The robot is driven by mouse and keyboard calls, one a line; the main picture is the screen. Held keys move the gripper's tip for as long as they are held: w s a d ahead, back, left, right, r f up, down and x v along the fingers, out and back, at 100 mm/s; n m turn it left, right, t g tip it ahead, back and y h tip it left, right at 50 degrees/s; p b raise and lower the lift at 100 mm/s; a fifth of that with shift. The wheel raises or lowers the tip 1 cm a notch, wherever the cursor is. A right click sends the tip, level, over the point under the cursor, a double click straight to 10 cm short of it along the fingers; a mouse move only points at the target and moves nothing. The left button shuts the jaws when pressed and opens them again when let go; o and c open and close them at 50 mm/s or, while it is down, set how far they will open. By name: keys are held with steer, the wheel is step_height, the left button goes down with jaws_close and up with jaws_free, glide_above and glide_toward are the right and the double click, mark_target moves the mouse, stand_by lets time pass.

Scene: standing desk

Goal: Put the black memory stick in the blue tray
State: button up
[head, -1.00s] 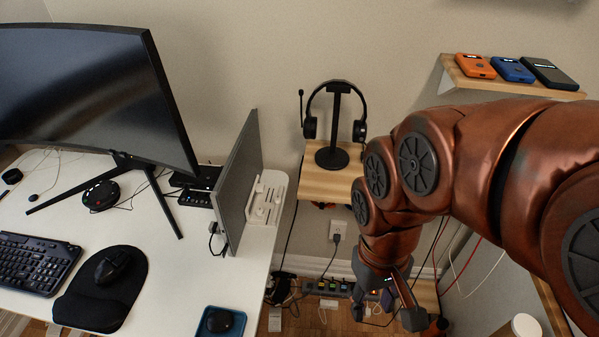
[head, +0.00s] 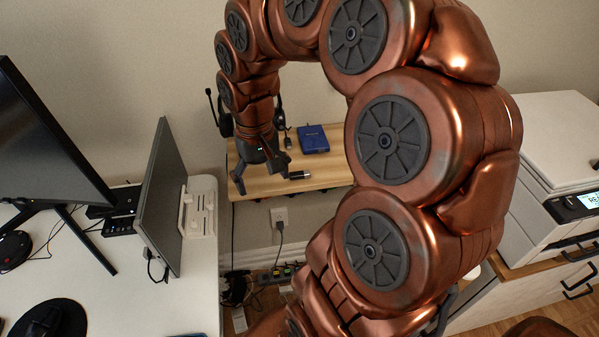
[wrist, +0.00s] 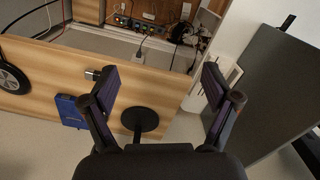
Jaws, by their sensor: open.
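The small black memory stick (head: 299,174) with a metal end lies near the front edge of the wooden shelf (head: 330,173). In the wrist view its metal end (wrist: 92,75) shows beside the left finger, which seems to hide the rest. My gripper (head: 262,176) is open and empty above the shelf, left of the stick in the head view. In the wrist view my gripper (wrist: 160,82) has its fingers wide apart, with bare shelf wood between them. Only a sliver of the blue tray (head: 188,335) shows at the bottom edge of the head view, on the white desk.
A blue box-like device (head: 313,139) lies farther back on the shelf. The black headphone stand's round base (wrist: 139,120) is close to my fingers. A grey upright panel (head: 160,200) stands on the desk's right side. A power strip (wrist: 135,24) with cables lies below.

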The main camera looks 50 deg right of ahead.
mark_target(300, 173)
steer(key=d+m, duration=0.1)
steer(key=d, duration=0.3)
steer(key=w+d+f+m, duration=0.1)
steer(key=d, duration=0.4)
steer(key=w+d+f+m, duration=0.1)
steer(key=d, duration=0.3)
steer(key=shift+w+d+t, duration=0.2)
steer(key=shift+w+t, duration=0.05)
steer(key=shift+t, duration=0.05)
steer(key=shift+d+f+m, duration=0.15)
steer(key=shift+d+m, duration=0.15)
steer(key=shift+d, duration=0.05)
steer(key=shift+f+p, duration=1.55)
steer(key=shift+f, duration=2.3)
steer(key=c, duration=0.9)
steer(key=shift+r, duration=0.15)
steer(key=shift+r+b, duration=0.85)
steer(key=shift+r, duration=0.8)
steer(key=s+a+b, duration=0.1)
steer(key=s+a, duration=0.1)
steer(key=a, duration=0.2)
steer(key=s+a+r+b, duration=0.1)
steer(key=s+a, duration=0.2)
steer(key=a, duration=0.2)
steer(key=s+a+b, duration=0.1)
steer(key=s+a, duration=0.1)
steer(key=a, duration=0.3)
steer(key=shift+s+r+b, duration=0.2)
steer(key=shift+s+b, duration=0.1)
steer(key=shift+b, duration=0.1)
